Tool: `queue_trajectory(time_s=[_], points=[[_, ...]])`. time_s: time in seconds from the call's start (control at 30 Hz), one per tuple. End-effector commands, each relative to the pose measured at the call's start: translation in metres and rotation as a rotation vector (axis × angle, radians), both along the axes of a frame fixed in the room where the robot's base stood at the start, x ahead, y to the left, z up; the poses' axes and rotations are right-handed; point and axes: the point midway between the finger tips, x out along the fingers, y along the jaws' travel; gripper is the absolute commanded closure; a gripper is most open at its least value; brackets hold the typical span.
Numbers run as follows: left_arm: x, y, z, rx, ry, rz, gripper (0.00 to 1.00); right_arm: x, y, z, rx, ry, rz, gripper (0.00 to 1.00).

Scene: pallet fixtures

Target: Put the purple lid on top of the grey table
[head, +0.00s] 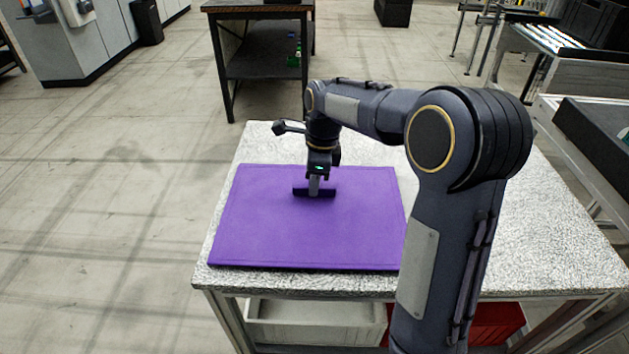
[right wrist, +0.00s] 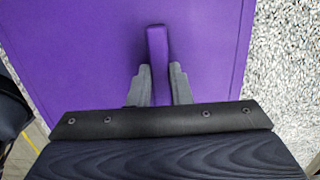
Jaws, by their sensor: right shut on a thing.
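The purple lid (head: 290,235) is a flat rectangle with a raised handle in its middle. It lies flat over the left part of the grey speckled table (head: 500,245), and I see no gap between them. My right gripper (head: 314,192) points down at the lid and is shut on its handle. In the right wrist view the lid (right wrist: 80,60) fills most of the picture, and the handle (right wrist: 157,50) stands between the two fingers of the gripper (right wrist: 160,80). The grey table (right wrist: 285,70) shows on the right there. My left gripper is not in view.
Under the table stand a white bin (head: 315,325) and a red bin (head: 497,322). A dark table (head: 262,65) stands behind. A conveyor (head: 560,45) and a dark tray (head: 598,140) are at the right. The table top right of my arm is bare.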

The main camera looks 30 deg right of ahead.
Motion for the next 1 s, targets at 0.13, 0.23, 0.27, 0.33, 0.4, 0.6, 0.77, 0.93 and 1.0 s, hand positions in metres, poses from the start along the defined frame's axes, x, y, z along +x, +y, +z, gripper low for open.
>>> queue_trajectory(time_s=[0.13,0.23,0.27,0.33,0.4,0.6,0.77,0.93,1.0], points=[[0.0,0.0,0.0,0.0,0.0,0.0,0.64,0.0,0.0,-0.002,0.0,0.001,0.0,0.71],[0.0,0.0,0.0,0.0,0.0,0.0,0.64,0.0,0.0,-0.002,0.0,0.001,0.0,0.6],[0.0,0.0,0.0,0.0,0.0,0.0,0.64,0.0,0.0,-0.002,0.0,0.001,0.0,0.6],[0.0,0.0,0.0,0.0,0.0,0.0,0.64,0.0,0.0,-0.002,0.0,0.001,0.0,0.6],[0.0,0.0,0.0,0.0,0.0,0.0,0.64,0.0,0.0,-0.002,0.0,0.001,0.0,0.6],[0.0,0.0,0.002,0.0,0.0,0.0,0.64,0.0,-0.001,0.008,0.0,-0.001,0.0,0.6],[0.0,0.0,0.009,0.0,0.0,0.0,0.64,-0.001,-0.004,0.036,0.0,-0.004,0.0,0.6],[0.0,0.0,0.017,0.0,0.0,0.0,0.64,-0.003,-0.007,0.074,0.0,-0.004,0.0,0.6],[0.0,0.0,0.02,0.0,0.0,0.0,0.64,-0.004,-0.009,0.088,-0.001,-0.003,0.0,0.6]])
